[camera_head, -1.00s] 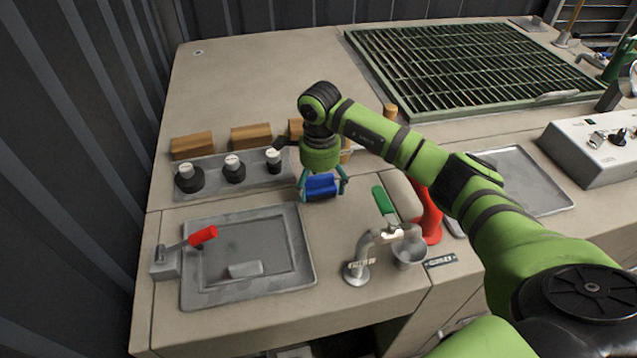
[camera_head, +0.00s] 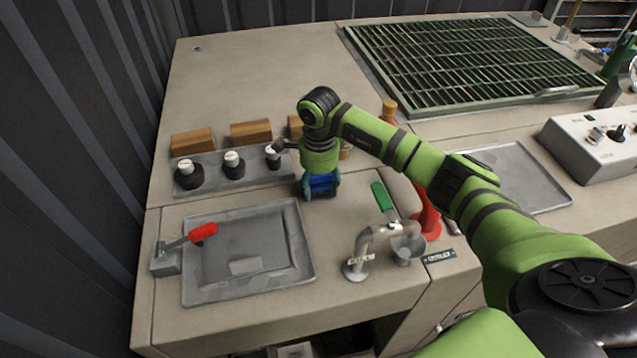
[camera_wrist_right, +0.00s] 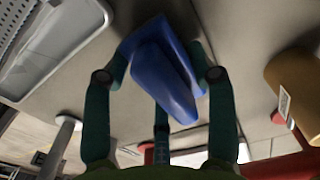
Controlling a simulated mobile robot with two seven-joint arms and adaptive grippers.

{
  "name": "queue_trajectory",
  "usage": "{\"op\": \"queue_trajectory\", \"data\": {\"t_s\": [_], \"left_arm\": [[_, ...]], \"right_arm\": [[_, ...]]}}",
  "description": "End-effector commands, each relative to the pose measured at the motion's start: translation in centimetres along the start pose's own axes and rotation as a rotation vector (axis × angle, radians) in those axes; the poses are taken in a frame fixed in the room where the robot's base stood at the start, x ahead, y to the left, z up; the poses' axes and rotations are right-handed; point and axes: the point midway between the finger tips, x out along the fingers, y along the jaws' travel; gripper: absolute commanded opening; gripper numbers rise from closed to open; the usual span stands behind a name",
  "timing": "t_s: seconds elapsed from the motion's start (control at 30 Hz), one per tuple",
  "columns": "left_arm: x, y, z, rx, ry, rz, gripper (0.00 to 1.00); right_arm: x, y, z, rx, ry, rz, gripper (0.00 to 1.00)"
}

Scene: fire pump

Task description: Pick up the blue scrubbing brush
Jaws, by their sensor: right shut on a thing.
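The blue scrubbing brush (camera_head: 320,185) sits at the countertop between the bottle tray and the metal tap. My right gripper (camera_head: 320,188) points down over it, with its fingers closed against the brush's sides. In the right wrist view the blue brush (camera_wrist_right: 165,70) lies between the teal fingers of the gripper (camera_wrist_right: 160,80). Part of the brush is hidden by the fingers in the head view. Whether it touches the counter is not clear. My left gripper is not in view.
A grey tray (camera_head: 215,185) with black, white-topped bottles and wooden blocks (camera_head: 250,133) stand just left. A metal tap (camera_head: 362,250), a green-handled tool (camera_head: 383,197) and a red object (camera_head: 428,218) are close on the right. A recessed sink panel with a red lever (camera_head: 203,232) lies in front.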

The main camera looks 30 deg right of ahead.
Motion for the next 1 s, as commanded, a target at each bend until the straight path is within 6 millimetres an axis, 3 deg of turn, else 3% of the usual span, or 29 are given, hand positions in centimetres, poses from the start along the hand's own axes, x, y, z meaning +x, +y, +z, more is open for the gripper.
{"op": "queue_trajectory", "data": {"t_s": [0.17, 0.3, 0.7, 1.0], "left_arm": [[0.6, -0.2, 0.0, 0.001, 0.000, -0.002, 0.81], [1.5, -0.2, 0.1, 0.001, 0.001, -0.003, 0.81], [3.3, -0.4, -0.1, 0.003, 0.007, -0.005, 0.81], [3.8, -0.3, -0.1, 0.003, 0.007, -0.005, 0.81]], "right_arm": [[-1.5, -0.2, 0.0, 0.000, -0.002, -0.007, 0.18], [-4.1, -0.2, 0.0, 0.000, -0.002, -0.010, 0.18], [-9.1, 5.2, -7.3, 0.002, 0.002, -0.005, 0.18], [-10.8, 6.8, -9.4, 0.000, -0.001, -0.002, 0.18]]}}
